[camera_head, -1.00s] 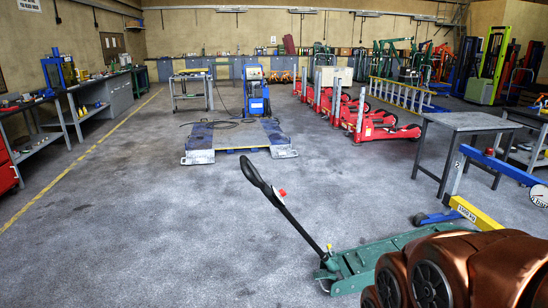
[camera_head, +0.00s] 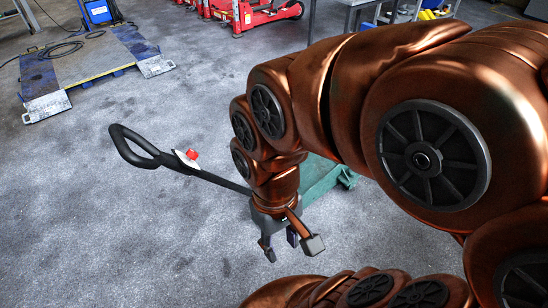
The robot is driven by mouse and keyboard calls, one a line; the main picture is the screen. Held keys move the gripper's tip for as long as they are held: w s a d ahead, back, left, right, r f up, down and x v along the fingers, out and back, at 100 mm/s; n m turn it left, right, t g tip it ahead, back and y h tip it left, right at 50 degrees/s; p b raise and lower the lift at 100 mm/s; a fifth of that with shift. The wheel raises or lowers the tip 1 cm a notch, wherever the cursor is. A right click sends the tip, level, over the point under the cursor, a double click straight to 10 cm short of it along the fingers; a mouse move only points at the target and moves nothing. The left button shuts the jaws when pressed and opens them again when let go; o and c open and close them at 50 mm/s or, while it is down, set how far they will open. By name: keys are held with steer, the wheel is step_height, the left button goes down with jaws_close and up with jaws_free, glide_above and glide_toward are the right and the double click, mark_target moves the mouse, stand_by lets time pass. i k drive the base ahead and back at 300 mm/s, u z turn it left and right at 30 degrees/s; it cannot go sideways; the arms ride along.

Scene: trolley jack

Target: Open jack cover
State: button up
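The green trolley jack (camera_head: 318,172) stands on the floor, mostly hidden behind my arm. Its black handle (camera_head: 133,153) slants up to the left and ends in a loop, with a red knob (camera_head: 192,154) on a pale plate just below the loop. My gripper (camera_head: 289,246) points down in front of the jack, to the right of the handle's shaft in the picture. Its dark fingers are spread apart with nothing visible between them. I cannot make out the jack cover; my arm hides much of the jack body.
A blue and grey lift platform (camera_head: 88,68) with a cable on it stands at the upper left. Red jacks (camera_head: 255,14) and a grey table (camera_head: 357,3) are at the back. The floor to the left and front is clear.

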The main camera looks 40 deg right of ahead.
mark_target(315, 167)
steer(key=i, duration=0.35)
steer(key=z, duration=2.6)
steer(key=i, duration=3.05)
steer(key=u, duration=4.75)
